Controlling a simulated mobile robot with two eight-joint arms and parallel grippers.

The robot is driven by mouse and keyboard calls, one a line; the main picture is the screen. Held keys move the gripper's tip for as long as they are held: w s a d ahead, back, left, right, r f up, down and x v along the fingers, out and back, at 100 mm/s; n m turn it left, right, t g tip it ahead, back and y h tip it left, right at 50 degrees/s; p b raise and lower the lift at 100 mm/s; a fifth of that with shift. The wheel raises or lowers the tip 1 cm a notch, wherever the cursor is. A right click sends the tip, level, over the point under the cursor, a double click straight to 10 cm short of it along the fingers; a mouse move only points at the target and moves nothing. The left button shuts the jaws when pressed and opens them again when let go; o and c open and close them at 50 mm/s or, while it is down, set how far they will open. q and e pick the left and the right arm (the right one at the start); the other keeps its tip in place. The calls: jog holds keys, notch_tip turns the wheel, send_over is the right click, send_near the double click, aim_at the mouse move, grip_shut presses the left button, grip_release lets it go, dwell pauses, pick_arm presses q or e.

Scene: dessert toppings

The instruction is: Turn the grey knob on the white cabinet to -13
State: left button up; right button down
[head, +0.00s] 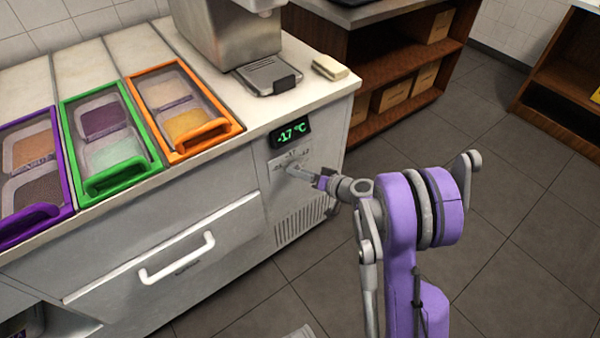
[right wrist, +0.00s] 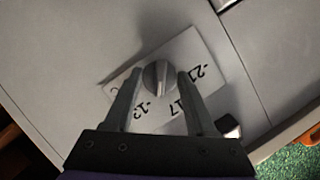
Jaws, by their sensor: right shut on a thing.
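The white cabinet (head: 180,215) stands at the left and middle of the head view. Its display (head: 291,132) reads -17 °C in green. Below it is a dial plate, where my right gripper (head: 308,175) reaches the cabinet front from the right. In the right wrist view the round grey knob (right wrist: 157,75) sits on the white dial plate (right wrist: 181,52) marked -21, -17 and -13. My right gripper's fingers (right wrist: 160,81) are shut on the knob, one on each side. In the head view the knob is too small to make out clearly. My left gripper is out of view.
A white drawer handle (head: 177,258) juts from the cabinet front, left of the knob. Purple, green (head: 110,140) and orange (head: 180,105) topping trays and a steel machine (head: 225,35) stand on top. Open floor (head: 480,240) lies to the right.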

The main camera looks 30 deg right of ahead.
jog(key=shift+f+m+t+y+b, duration=0.1)
jog(key=shift+m+t+y+b, duration=0.2)
jog(key=shift+m+y+b, duration=0.85)
jog(key=shift+m+h+p, duration=0.35)
jog(key=shift+m+p, duration=0.1)
jog(key=shift+p, duration=0.15)
jog(key=shift+c, duration=1.2)
grip_release()
jog(key=shift+d, duration=0.1)
jog(key=p+v, duration=0.1)
jog(key=v, duration=0.9)
jog(key=shift+s+d+p, duration=0.15)
jog(key=shift+s+p, duration=0.2)
jog(key=shift+p, duration=0.05)
